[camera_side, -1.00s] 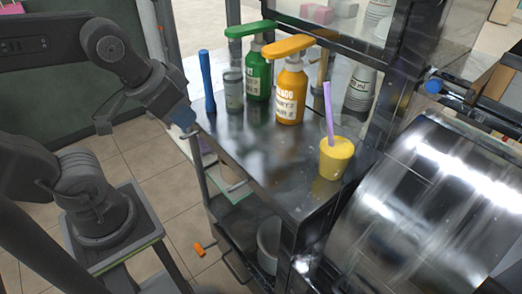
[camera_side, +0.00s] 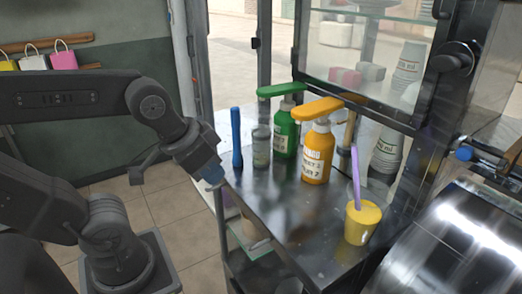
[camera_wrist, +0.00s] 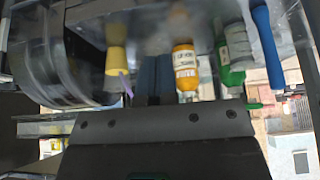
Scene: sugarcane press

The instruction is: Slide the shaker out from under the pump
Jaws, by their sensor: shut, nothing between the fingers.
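The shaker (camera_side: 261,147), a small grey cylinder with a lid, stands upright on the metal table. The spout of the green pump bottle (camera_side: 286,130) reaches over it from the right. A blue upright stick (camera_side: 236,138) stands just left of the shaker. My gripper (camera_side: 213,181) is shut and empty at the table's near left edge, apart from the shaker. In the wrist view, which is upside down, the shaker (camera_wrist: 237,45) shows between the green bottle (camera_wrist: 221,58) and the blue stick (camera_wrist: 267,45). My dark fingers (camera_wrist: 154,82) point toward the table.
An orange pump bottle (camera_side: 317,152) stands right of the green one. A yellow cup (camera_side: 362,222) with a purple straw is at the table's front right, beside the shiny metal drum (camera_side: 450,245). Stacked cups (camera_side: 387,152) stand behind. The front-left tabletop (camera_side: 275,205) is clear.

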